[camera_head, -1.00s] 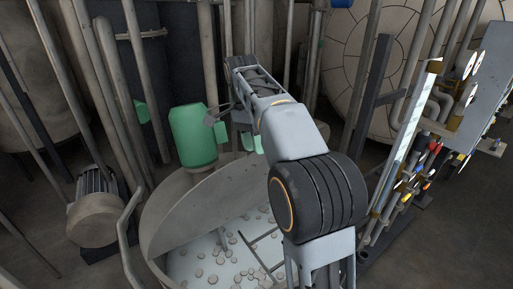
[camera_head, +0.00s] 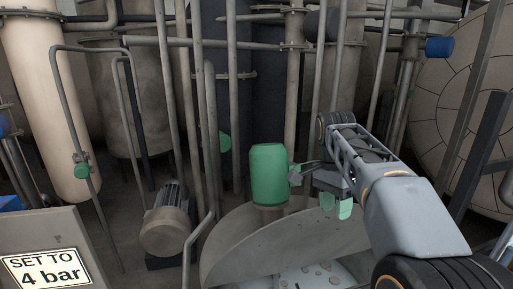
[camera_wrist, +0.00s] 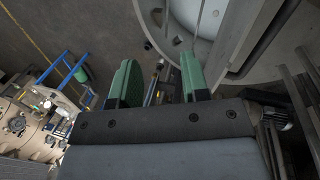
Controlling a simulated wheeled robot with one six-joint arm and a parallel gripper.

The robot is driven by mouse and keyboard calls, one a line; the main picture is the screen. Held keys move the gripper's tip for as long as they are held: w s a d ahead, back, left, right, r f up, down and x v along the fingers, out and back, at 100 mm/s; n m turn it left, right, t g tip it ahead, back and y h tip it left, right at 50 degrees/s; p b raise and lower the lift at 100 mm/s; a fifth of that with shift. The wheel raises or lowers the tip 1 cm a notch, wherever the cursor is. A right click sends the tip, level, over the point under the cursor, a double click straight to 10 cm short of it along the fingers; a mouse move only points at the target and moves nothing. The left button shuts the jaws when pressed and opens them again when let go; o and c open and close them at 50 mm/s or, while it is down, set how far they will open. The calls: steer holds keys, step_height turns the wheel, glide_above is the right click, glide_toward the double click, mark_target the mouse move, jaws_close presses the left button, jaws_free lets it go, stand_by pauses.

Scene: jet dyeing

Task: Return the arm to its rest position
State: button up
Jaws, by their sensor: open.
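My arm (camera_head: 410,215) reaches out from the lower right in the head view, over the open round vat (camera_head: 255,248). My gripper (camera_head: 336,206) hangs at its far end with two green fingers, to the right of a green motor (camera_head: 269,175). In the wrist view my gripper (camera_wrist: 160,82) is open, its green fingers well apart. Nothing is held between them. A pale vessel with a curved rim (camera_wrist: 222,45) shows beyond the right finger.
A grey motor (camera_head: 167,225) stands left of the vat. Vertical pipes (camera_head: 234,90) crowd behind. A sign reading "SET TO 4 bar" (camera_head: 45,268) is at lower left. A large round tank end (camera_head: 470,110) is at right. Blue rails (camera_wrist: 68,68) show in the wrist view.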

steer(key=s+a+f+n+t, duration=0.3)
steer(key=s+f+n+t, duration=0.4)
steer(key=s+f+n, duration=0.4)
steer(key=shift+s+a+f+n+y, duration=0.4)
steer(key=shift+f+n, duration=0.9)
steer(key=shift+f, duration=0.3)
